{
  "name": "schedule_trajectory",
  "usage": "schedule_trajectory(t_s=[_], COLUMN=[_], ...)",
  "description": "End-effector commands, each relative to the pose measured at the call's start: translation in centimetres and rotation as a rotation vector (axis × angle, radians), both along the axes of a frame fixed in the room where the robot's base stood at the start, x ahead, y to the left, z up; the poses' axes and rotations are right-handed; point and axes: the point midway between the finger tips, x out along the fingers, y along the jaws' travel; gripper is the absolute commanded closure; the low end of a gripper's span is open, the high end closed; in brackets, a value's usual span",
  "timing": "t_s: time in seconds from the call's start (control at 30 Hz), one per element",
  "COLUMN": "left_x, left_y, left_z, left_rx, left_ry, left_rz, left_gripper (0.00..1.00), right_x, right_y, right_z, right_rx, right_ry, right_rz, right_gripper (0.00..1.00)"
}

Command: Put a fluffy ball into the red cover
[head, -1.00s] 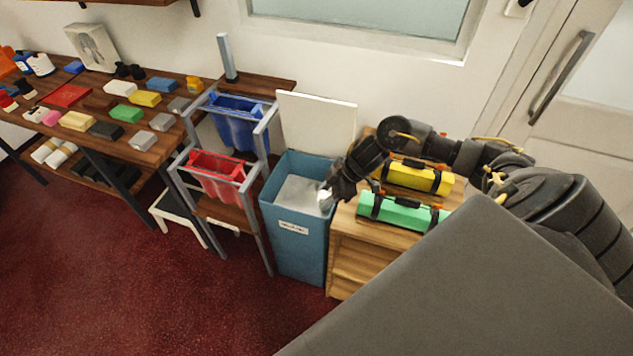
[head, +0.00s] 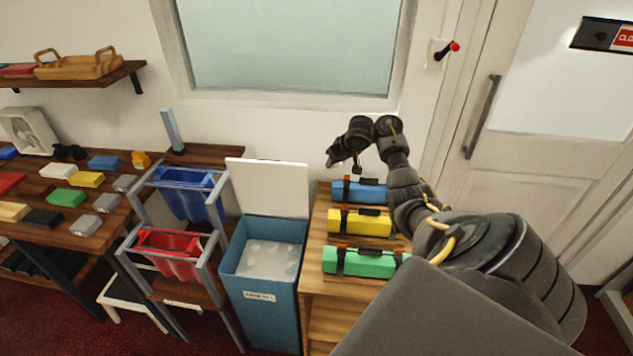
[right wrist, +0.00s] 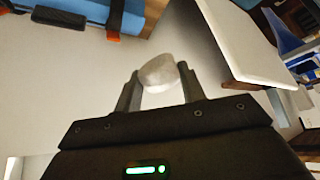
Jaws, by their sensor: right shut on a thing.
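My right gripper (head: 345,160) is raised above the back of the wooden cabinet, near the wall. In the right wrist view the right gripper (right wrist: 158,85) is shut on a whitish fluffy ball (right wrist: 160,72), held between its two fingertips. In the head view the held ball cannot be made out. The red cover (head: 172,252) hangs open in the lower front frame of a grey rack, left of the blue bin and well apart from my gripper. The blue bin (head: 250,299) stands open with white fluffy contents (head: 268,260). My left gripper is not in view.
A blue cover (head: 188,196) hangs higher in the rack. The bin's white lid (head: 267,188) stands upright. Blue (head: 357,191), yellow (head: 358,223) and green (head: 364,262) rolls lie on the wooden cabinet (head: 312,262). A table with coloured blocks (head: 66,197) is at left.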

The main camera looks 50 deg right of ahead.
Motion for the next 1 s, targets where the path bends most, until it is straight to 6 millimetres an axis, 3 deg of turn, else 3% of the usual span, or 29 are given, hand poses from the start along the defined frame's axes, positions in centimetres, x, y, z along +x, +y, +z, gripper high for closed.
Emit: schedule_trajectory(t_s=[0.2, 0.3, 0.57, 0.77, 1.0], left_x=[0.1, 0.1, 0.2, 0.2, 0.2], left_y=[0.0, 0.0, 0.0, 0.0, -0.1], left_z=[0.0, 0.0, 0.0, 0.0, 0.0], left_rx=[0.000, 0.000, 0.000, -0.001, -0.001], left_ry=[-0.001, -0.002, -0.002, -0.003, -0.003], left_rz=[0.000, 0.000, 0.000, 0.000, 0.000], left_gripper=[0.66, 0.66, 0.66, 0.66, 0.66], right_x=[-3.6, -5.5, -9.5, -11.1, -10.6], right_y=[-4.1, -5.2, -5.5, -2.8, 5.2], right_z=[0.7, 0.7, 0.5, -0.6, -3.5], right_rx=[0.004, -0.001, -0.005, -0.004, 0.001], right_ry=[-0.002, 0.001, 0.003, 0.005, 0.001], right_rz=[-0.286, -0.389, -0.572, -0.625, -0.493], right_gripper=[0.67, 0.67, 0.67, 0.67, 0.67])
